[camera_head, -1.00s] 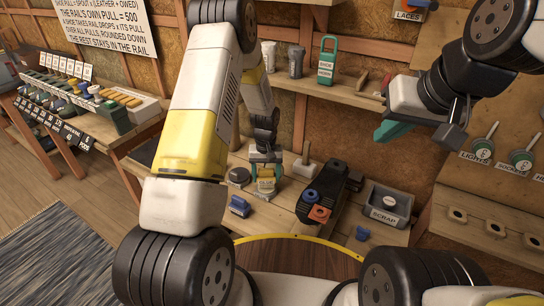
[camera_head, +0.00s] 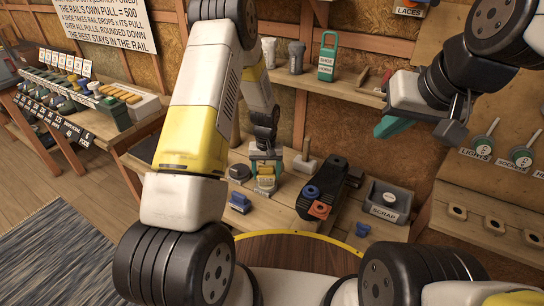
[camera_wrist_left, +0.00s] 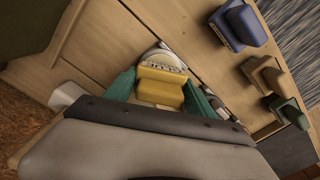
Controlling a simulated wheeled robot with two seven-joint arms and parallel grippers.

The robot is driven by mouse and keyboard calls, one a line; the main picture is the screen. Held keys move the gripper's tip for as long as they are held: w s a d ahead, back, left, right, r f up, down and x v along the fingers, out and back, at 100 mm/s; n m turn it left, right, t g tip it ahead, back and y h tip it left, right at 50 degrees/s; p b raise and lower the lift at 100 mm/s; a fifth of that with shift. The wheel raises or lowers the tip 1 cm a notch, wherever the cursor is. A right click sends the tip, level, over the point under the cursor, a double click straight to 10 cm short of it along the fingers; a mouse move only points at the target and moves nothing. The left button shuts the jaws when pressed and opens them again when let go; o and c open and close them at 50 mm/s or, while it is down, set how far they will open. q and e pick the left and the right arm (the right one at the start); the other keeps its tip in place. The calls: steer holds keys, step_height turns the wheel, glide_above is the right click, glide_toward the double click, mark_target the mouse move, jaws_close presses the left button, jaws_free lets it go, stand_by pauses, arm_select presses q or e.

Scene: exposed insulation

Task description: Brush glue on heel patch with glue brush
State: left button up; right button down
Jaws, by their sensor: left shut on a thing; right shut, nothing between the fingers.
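My left gripper (camera_head: 266,160) points down over the bench, its teal fingers shut on a yellow block-like handle (camera_head: 266,170), apparently the glue brush. In the left wrist view the yellow handle (camera_wrist_left: 160,87) sits between the fingers, above a pale round pot (camera_wrist_left: 162,58) with a lettered rim. Bristles are hidden, so I cannot tell whether they touch the pot. A black sole-shaped stand (camera_head: 332,180) right of the gripper bears a blue ring (camera_head: 312,192) and an orange patch-like piece (camera_head: 320,209); I cannot tell whether this is the heel patch. My right gripper (camera_head: 392,126) is shut and empty, high at right.
A blue block (camera_head: 239,203) lies on the bench left of the stand. A grey scrap bin (camera_head: 388,201) stands to the right. A wooden-handled tool (camera_head: 306,160) stands behind. A shelf (camera_head: 335,82) crosses the back wall. A round dark wooden top (camera_head: 300,248) is nearest me.

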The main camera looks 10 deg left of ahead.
mark_target(266, 166)
arm_select(q)
steer(key=shift+f, duration=0.45)
stand_by(1.1)
steer(key=shift+r, duration=3.55)
